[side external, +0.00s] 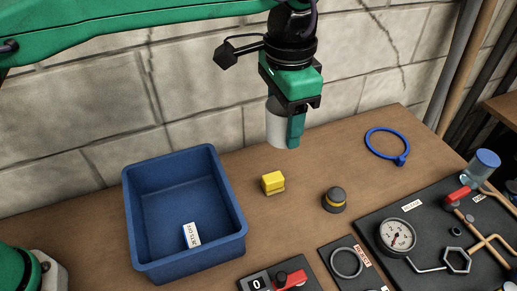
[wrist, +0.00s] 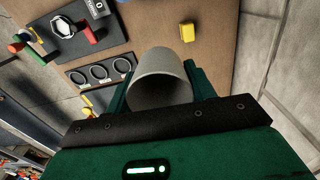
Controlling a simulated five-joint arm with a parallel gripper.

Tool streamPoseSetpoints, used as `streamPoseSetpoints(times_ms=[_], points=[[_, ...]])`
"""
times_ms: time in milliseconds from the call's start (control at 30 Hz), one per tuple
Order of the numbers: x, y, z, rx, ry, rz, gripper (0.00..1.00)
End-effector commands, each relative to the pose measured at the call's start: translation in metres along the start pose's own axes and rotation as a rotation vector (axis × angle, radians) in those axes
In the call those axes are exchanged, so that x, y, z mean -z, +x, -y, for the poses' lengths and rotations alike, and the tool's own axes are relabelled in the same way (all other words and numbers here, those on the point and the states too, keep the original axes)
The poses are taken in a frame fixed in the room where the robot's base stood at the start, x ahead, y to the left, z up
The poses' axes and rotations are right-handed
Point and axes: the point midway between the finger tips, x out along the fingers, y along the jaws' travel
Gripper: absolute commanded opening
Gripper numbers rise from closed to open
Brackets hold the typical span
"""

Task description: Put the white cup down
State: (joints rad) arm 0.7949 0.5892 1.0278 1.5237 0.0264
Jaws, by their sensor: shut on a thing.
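The white cup (side external: 276,124) is held in my gripper (side external: 285,138) above the table, near the back wall in the side view. It hangs roughly upright, with clear space between it and the wooden table (side external: 235,205). In the wrist view the cup (wrist: 161,78) sits between the two green fingers of my gripper (wrist: 160,88), which are shut on it. Part of the cup is hidden behind a finger in the side view.
A blue bin (side external: 222,237) holding a small white labelled block (side external: 192,235) stands left. A gauge panel (side external: 398,237) fills the right front.

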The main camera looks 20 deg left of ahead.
Motion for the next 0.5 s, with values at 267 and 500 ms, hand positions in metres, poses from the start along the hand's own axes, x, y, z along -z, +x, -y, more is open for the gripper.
streamPoseSetpoints(times_ms=[267, 500], points=[[-0.048, -0.106, 0.025, 0.000, -0.065, -0.007, 0.33], [-0.091, -0.168, 0.036, 0.000, -0.105, -0.004, 0.33]])
